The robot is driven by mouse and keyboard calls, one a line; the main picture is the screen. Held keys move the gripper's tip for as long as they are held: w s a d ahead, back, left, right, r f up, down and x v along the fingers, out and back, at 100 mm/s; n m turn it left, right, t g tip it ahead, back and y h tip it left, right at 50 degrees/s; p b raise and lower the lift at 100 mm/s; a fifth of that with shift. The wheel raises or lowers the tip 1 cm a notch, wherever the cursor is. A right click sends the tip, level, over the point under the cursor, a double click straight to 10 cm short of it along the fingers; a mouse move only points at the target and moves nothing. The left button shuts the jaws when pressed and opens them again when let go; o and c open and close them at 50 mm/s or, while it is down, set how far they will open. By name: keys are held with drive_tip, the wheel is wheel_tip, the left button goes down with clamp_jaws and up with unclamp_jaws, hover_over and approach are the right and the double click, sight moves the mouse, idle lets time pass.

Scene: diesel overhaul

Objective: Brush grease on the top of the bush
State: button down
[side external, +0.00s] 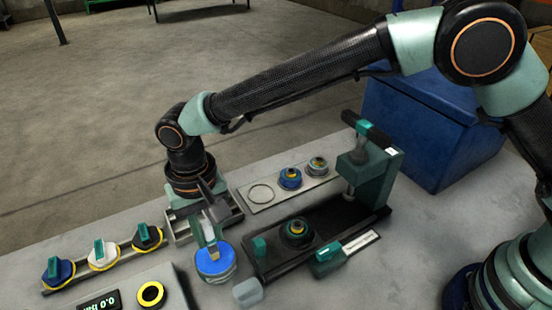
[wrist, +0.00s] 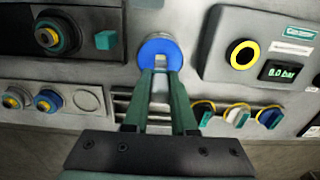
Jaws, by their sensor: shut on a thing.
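My gripper (side external: 211,242) points down at the round pot with a bright blue top (side external: 215,263). In the wrist view my gripper (wrist: 161,76) has its two green fingers close together, shut on a slim pale piece (wrist: 160,88), likely the brush. Its lower end meets the blue top (wrist: 160,46) in the picture; I cannot tell whether it touches. A round part with a yellow and teal centre, likely the bush (side external: 296,229), sits on the dark press bed to the right. It also shows at the upper left of the wrist view (wrist: 47,36).
The green press (side external: 375,172) stands right of the bush. Several coloured knobs (side external: 103,255) stand at left, near a pressure display (side external: 98,303). A slotted grey rack (side external: 180,229) lies beside the pot.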

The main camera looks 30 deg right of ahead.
drive_tip(key=shift+f, duration=0.6)
idle(1.2)
drive_tip(key=shift+r, duration=0.1)
drive_tip(key=shift+r, duration=3.5)
wheel_tip(320, 180, up, 19)
drive_tip(key=w+d+r, duration=0.1)
drive_tip(key=w+d, duration=0.2)
drive_tip(key=d, duration=0.7)
drive_tip(key=w+d+r, duration=0.1)
drive_tip(key=w+d, duration=0.2)
drive_tip(key=d, duration=0.7)
drive_tip(key=s+d+f, duration=0.1)
drive_tip(key=s+d, duration=0.1)
drive_tip(key=d, duration=0.7)
drive_tip(key=s+d+f, duration=0.1)
drive_tip(key=s+d, duration=0.2)
drive_tip(key=d, duration=0.6)
wheel_tip(320, 180, down, 11)
drive_tip(key=shift+w+a, duration=0.2)
drive_tip(key=shift+a, duration=0.05)
